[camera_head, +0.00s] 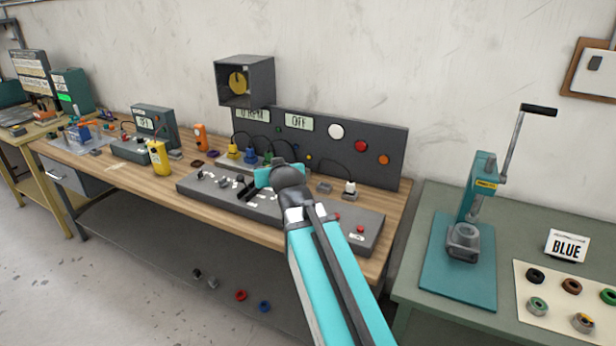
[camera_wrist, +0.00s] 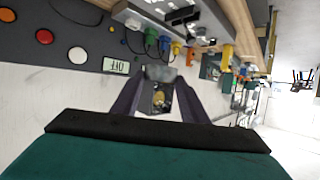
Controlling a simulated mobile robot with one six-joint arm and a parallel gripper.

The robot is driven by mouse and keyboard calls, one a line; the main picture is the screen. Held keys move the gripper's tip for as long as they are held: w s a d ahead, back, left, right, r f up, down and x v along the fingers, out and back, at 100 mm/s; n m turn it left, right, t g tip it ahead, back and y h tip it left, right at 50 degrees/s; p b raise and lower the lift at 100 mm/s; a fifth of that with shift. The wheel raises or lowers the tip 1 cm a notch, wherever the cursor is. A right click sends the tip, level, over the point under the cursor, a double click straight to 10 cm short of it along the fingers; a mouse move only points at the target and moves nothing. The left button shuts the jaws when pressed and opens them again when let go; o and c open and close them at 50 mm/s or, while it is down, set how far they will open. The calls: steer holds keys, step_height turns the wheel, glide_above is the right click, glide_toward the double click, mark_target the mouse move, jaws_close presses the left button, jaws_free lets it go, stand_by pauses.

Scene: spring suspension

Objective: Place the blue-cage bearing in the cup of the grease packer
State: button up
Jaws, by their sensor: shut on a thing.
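The teal lever press that looks like the grease packer (camera_head: 482,205) stands on the right table, with a grey cup (camera_head: 463,241) at its foot. My gripper (camera_head: 247,188) is over the long workbench, well left of the packer. In the wrist view my gripper (camera_wrist: 160,78) has its fingers closed around a small grey thing (camera_wrist: 160,72). I cannot make out a blue cage on it.
A sign reading BLUE (camera_head: 567,246) stands behind the pale mat (camera_head: 555,322). A grey control panel (camera_head: 390,135) and a grey wall box (camera_head: 222,85) rise behind the bench. A yellow device (camera_head: 159,158) stands left. A gap separates bench and right table.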

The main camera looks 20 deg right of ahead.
steer(key=shift+n+y, duration=0.5)
steer(key=shift+y, duration=0.1)
steer(key=a, duration=0.1)
steer(key=a+r, duration=0.1)
steer(key=a, duration=0.1)
steer(key=a+r, duration=0.1)
steer(key=shift+w+a+r, duration=0.1)
steer(key=shift+w+a, duration=0.05)
steer(key=shift+a, duration=0.05)
steer(key=shift+a, duration=0.1)
